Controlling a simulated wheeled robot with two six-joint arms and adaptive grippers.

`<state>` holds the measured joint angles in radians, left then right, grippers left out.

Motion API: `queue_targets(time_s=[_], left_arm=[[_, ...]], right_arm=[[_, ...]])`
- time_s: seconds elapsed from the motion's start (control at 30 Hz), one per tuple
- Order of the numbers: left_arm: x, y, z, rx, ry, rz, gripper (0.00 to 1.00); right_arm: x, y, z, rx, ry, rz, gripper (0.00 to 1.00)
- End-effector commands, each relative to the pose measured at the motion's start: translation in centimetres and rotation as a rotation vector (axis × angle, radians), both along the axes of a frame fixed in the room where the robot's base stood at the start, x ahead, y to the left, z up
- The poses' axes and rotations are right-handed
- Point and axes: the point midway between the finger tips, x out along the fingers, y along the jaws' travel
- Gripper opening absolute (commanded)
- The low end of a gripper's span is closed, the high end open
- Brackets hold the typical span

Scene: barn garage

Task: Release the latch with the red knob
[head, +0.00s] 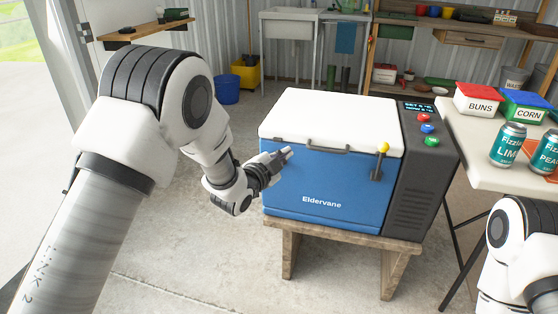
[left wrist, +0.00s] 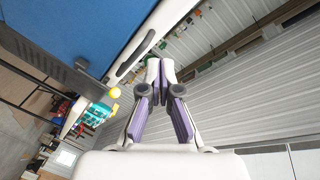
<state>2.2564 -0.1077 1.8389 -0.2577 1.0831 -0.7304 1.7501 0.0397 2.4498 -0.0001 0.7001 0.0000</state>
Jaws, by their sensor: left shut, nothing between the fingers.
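A cooler with a white lid (head: 335,120) and blue body (head: 325,185) stands on a wooden stand. On its front right is a dark lever latch (head: 376,168) with a yellow ball knob (head: 383,147). I see no latch with a red knob; part of the cooler's front left is hidden behind my gripper. My left gripper (head: 288,152) is shut and empty, in front of the cooler's left part, left of the lid's bar handle (head: 322,149). The left wrist view shows its fingertips (left wrist: 160,68) together. My right gripper is out of view.
The cooler's dark side panel has a display, a red button (head: 424,117), a blue button (head: 427,128) and a green button (head: 432,141). A table (head: 478,165) at the right holds cans and the BUNS (head: 480,104) and CORN (head: 528,112) boxes. The floor in front is clear.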

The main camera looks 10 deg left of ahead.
Motion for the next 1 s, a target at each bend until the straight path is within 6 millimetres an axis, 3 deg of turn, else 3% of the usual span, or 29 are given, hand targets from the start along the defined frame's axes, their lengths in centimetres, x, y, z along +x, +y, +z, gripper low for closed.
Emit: queue_targets(time_s=[0.2,0.4,1.0], left_arm=[[-4.8,1.6,-1.8,-0.002,0.006,0.002,0.0],[-8.0,2.7,-3.0,-0.002,0.004,0.001,0.0],[-9.0,3.0,-4.0,0.0,0.013,0.0,0.0]], right_arm=[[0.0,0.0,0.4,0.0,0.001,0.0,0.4],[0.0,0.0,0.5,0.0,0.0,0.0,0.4],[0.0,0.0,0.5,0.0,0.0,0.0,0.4]])
